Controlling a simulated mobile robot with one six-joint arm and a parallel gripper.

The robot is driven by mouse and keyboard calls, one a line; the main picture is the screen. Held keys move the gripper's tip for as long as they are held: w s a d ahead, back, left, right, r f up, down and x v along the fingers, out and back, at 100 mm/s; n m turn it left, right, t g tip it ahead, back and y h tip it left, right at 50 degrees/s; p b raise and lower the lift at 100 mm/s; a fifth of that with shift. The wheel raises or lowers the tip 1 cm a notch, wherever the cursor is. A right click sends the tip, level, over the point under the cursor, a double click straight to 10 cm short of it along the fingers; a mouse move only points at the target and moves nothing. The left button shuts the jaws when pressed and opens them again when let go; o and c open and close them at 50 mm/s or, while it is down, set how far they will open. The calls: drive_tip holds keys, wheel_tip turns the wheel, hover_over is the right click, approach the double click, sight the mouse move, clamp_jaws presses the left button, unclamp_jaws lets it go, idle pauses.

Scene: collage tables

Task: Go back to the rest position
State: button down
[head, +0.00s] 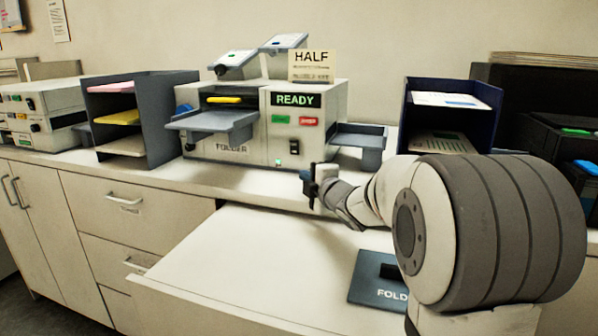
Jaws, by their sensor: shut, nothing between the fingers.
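My gripper (308,186) is shut and empty. It is at the end of my arm, in front of the lower right part of the folder machine (262,153). I cannot tell whether it touches anything. The machine is white and grey, with a lit READY display (295,100), a green button (281,119), a red button (308,121) and a black switch (294,147). A HALF sign (311,66) stands on top of it. My arm reaches in from the right and hides part of the counter.
A pulled-out white surface (220,265) lies below the counter, mostly clear. A dark plate marked FOLD (368,287) lies on it, partly hidden by my arm. A grey paper rack (165,118) stands left of the machine. A dark blue tray rack (407,125) and black bins (548,136) stand right.

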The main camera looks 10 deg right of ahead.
drive_tip(key=shift+v, duration=0.8)
drive_tip(key=shift+f, duration=0.15)
drive_tip(key=shift+s+d+r+m+h+p, duration=0.2)
drive_tip(key=shift+s+r+m+h+p, duration=0.1)
drive_tip(key=shift+m+h+p, duration=0.25)
drive_tip(key=s+m+g+h+p, duration=0.1)
drive_tip(key=s+m+g+p, duration=0.1)
drive_tip(key=s+m, duration=0.2)
drive_tip(key=s+d+m+g+h+p, duration=0.1)
drive_tip(key=s+m+g+h+p, duration=0.1)
drive_tip(key=s, duration=0.4)
drive_tip(key=s+m+g+h+p, duration=0.2)
drive_tip(key=s+m+g+p, duration=0.1)
drive_tip(key=s+m, duration=0.2)
drive_tip(key=shift+d+f+m+p, duration=0.3)
drive_tip(key=shift+f+m, duration=0.1)
drive_tip(key=shift+m, duration=0.25)
drive_tip(key=s+a+f+m+g+p, duration=0.1)
drive_tip(key=s+m+g, duration=0.1)
drive_tip(key=s, duration=0.4)
drive_tip(key=s+a+m+g+y+p, duration=0.1)
drive_tip(key=s+a+m+g+p, duration=0.1)
drive_tip(key=s, duration=0.4)
drive_tip(key=s+a+f+m+g+p, duration=0.1)
drive_tip(key=s+a+m+g, duration=0.1)
drive_tip(key=s, duration=0.5)
drive_tip(key=shift+s+a+f+m+g+y+p, duration=0.1)
drive_tip(key=shift+a+f+m+g+y+p, duration=0.2)
drive_tip(key=shift+f+m+g+y, duration=0.15)
drive_tip(key=shift+d+r, duration=0.1)
